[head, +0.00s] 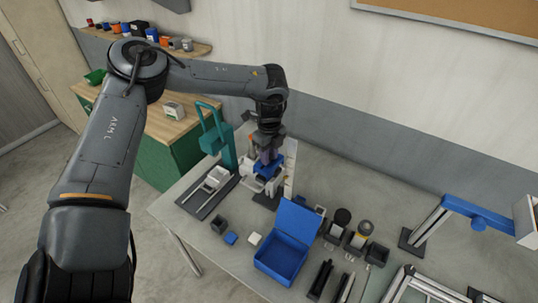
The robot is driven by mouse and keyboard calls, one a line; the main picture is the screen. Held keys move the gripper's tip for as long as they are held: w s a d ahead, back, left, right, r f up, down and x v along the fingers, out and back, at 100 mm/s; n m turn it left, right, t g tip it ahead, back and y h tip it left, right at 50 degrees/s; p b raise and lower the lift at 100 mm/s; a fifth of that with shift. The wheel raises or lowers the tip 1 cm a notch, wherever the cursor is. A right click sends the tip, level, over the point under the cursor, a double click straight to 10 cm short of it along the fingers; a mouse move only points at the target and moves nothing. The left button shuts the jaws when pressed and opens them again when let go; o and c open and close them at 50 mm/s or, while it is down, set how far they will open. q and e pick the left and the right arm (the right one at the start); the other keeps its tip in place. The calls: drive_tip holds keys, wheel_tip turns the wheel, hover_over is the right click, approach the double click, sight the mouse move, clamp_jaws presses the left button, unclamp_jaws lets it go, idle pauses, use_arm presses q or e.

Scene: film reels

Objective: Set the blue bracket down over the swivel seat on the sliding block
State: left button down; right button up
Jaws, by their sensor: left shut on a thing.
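My left gripper (268,156) points down over the back left of the table. It is shut on the blue bracket (267,170), which shows as a small blue piece right under the fingers. Light grey and dark parts (259,186) stand directly below the bracket. I cannot tell whether the bracket touches them. A dark rail with a pale block (214,180) lies to the left; I cannot tell whether this is the sliding block. The swivel seat cannot be made out. My right gripper is not in view.
A teal press-like stand (226,150) rises close to the left of the gripper. A blue-topped frame (478,216) stands at the far right. The table's back middle is clear.

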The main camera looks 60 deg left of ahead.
use_arm(q)
drive_tip(key=shift+r, duration=0.1)
idle(0.7)
drive_tip(key=shift+b, duration=0.35)
drive_tip(key=shift+f+b, duration=0.85)
drive_tip(key=shift+f, duration=0.2)
drive_tip(key=c, duration=0.8)
unclamp_jaws()
drive_tip(key=shift+o, duration=0.2)
drive_tip(key=shift+r, duration=0.1)
